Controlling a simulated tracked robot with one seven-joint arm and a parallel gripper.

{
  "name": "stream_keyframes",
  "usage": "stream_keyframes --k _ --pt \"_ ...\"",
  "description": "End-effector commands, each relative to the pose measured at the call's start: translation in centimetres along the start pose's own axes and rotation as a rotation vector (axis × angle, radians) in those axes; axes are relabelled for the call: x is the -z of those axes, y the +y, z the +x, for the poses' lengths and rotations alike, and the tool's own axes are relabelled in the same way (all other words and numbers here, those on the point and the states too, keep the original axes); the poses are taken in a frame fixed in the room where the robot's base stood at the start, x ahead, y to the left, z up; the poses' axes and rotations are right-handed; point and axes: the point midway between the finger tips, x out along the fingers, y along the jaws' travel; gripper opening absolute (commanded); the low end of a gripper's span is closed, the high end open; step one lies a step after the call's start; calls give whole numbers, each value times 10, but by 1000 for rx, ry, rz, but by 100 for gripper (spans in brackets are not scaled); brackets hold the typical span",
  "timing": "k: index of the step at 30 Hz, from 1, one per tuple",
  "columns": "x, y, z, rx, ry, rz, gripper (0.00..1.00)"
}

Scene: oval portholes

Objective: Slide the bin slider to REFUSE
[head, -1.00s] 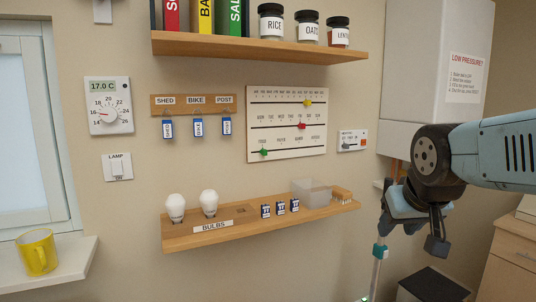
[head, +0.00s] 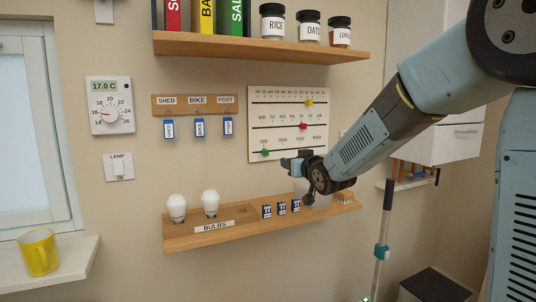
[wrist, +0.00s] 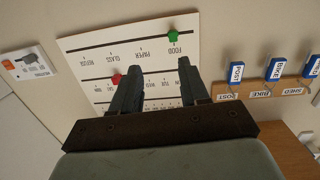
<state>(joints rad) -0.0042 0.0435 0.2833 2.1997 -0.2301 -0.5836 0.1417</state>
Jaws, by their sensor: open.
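The slider board (head: 290,95) hangs on the wall with three horizontal tracks. On its lowest track, the bin slider is a green knob (head: 265,152) at the left end. In the wrist view, where the board appears upside down, the green knob (wrist: 173,37) is at the FOOD mark, and REFUSE (wrist: 90,62) is at the track's other end. My gripper (wrist: 160,68) is open and empty, with its fingers in front of the board. The knob is seen beyond the fingertips, not between them. In the head view my gripper (head: 288,163) is by the board's lower edge, its fingers hard to make out.
A red knob (head: 303,125) and a yellow knob (head: 309,102) sit on the upper tracks. Key hooks (head: 192,105) hang left of the board. Below is a shelf (head: 190,240) with bulbs and small labelled items. A small switch panel (wrist: 28,60) is beside the board.

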Motion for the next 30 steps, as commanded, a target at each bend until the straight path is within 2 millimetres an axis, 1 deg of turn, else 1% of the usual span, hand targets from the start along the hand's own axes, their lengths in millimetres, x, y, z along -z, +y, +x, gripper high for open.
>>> stream_keyframes --k 1,3,6,11,14,30 --pt "-2 -4 9 18 24 7 45" --pt "0 -10 17 39 58 14 45" --pt "1 -15 23 57 88 21 45" --pt "2 -17 32 64 100 24 45" --pt "3 -17 42 63 99 25 45" --pt "12 -23 129 63 98 24 45"
